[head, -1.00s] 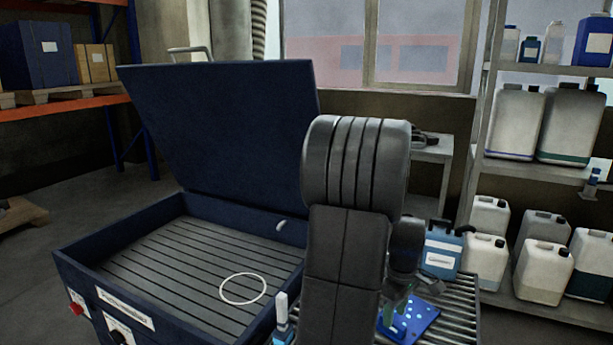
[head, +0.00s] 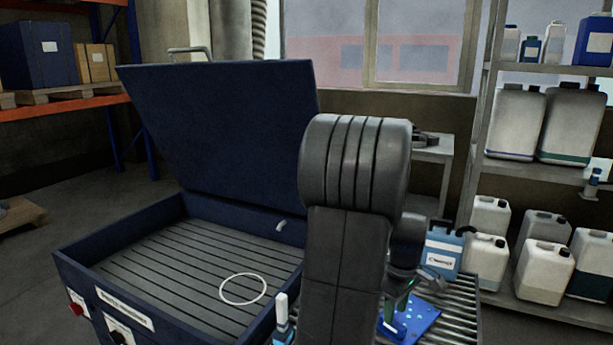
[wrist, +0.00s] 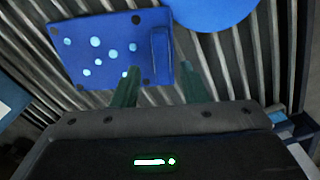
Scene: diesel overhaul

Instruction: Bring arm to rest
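My gripper (head: 401,300) is low at the right of my dark arm in the head view, over a blue plate (head: 424,318) with light spots on a slatted surface. In the wrist view its two green fingers (wrist: 157,84) stand apart with nothing seen held between them. The blue plate (wrist: 100,50) lies just beyond the fingertips there, its raised right edge in line with the gap. I cannot tell whether the fingers touch it. My arm is bent and hides part of the slatted surface.
An open blue washer tub (head: 180,265) with a raised lid (head: 225,130) and a white ring (head: 243,289) inside stands at the left. A blue canister (head: 442,250) stands behind the plate. Shelves of white canisters (head: 543,268) are at the right. A rounded blue thing (wrist: 210,8) shows in the wrist view.

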